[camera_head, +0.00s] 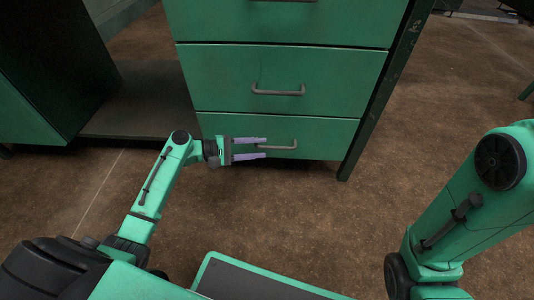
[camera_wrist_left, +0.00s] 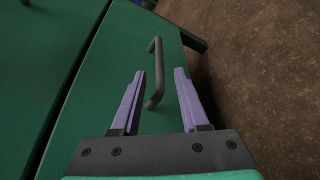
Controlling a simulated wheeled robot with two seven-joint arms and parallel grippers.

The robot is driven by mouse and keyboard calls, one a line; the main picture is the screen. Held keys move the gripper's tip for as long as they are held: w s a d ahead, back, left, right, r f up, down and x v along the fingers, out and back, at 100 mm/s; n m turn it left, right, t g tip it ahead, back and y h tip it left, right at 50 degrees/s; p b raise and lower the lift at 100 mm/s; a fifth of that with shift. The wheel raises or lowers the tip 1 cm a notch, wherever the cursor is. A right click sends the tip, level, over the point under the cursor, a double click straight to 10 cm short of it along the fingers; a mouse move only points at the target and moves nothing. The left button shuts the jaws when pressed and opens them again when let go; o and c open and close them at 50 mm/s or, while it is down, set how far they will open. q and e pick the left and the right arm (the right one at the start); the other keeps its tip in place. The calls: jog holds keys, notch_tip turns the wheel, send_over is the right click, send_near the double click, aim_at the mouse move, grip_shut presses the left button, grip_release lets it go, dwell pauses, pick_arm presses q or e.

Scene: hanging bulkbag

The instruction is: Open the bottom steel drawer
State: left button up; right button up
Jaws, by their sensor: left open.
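The green bottom steel drawer (camera_head: 330,138) is closed, flush with the front of the cabinet in the head view. Its dark grey bar handle (camera_head: 282,147) is horizontal, and it also shows in the left wrist view (camera_wrist_left: 155,72). My left gripper (camera_head: 266,148) is open, with its purple fingers pointing at the handle from the left. In the wrist view the handle's near end lies between the two fingertips, with gaps to both; I cannot see any contact. My right arm (camera_head: 465,205) shows at the right of the head view, but its gripper is out of view.
The drawer above (camera_head: 290,76) is closed and has a similar handle. A dark cabinet leg (camera_head: 375,95) stands at the right of the drawers. Brown floor (camera_head: 300,215) in front is clear. A dark open shelf (camera_head: 140,105) lies left of the drawers.

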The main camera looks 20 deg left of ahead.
aim_at(262, 148)
pick_arm(q)
jog(key=x, duration=0.3)
jog(key=shift+w+d+b, duration=0.1)
jog(key=shift+b, duration=0.25)
grip_shut()
dwell(1.0)
